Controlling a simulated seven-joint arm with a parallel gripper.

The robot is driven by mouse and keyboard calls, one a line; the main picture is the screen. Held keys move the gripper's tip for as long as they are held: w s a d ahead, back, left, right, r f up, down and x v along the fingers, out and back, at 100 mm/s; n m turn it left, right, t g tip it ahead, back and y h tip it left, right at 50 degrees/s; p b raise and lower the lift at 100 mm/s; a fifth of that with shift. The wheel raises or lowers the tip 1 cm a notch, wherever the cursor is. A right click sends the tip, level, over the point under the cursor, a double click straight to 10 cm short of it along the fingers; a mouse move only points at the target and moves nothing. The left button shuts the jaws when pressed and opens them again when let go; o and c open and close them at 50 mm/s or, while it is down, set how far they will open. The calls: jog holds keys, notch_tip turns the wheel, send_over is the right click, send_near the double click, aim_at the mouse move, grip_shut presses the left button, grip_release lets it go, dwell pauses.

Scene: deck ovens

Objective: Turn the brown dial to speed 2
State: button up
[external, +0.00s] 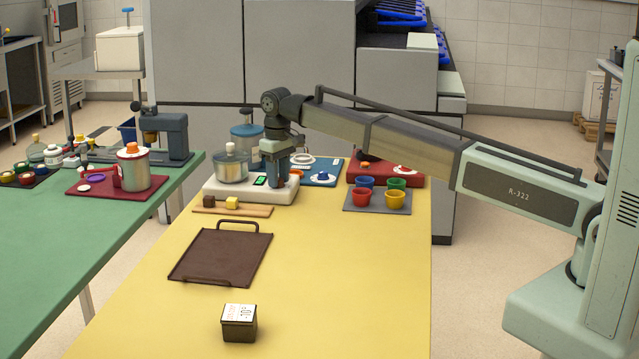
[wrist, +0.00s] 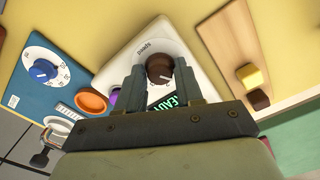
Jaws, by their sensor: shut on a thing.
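The brown dial (wrist: 159,68) sits on the white mixer-like unit (wrist: 112,77), beside printed markings and a word that looks like "SPEED". My gripper (wrist: 160,72) has one finger on each side of the dial in the wrist view and is shut on it. The dial's pointer setting cannot be read for certain. In the external view my gripper (external: 276,183) reaches down to the front right of the white unit (external: 225,190). The dial is hidden there behind the fingers. A small green display shows on the unit, partly covered by my gripper in the wrist view.
A blue panel with a blue knob (wrist: 42,70) lies close by. A wooden board (external: 262,210) with a brown and a yellow cube lies in front of the unit. Coloured cups stand on a grey tray (external: 352,205) to the right.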

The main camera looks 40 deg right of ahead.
jog(key=m, duration=0.5)
jog(key=shift+m, duration=2.5)
jog(key=o, duration=1)
notch_tip(320, 180, up, 14)
jog(key=shift+f, duration=0.1)
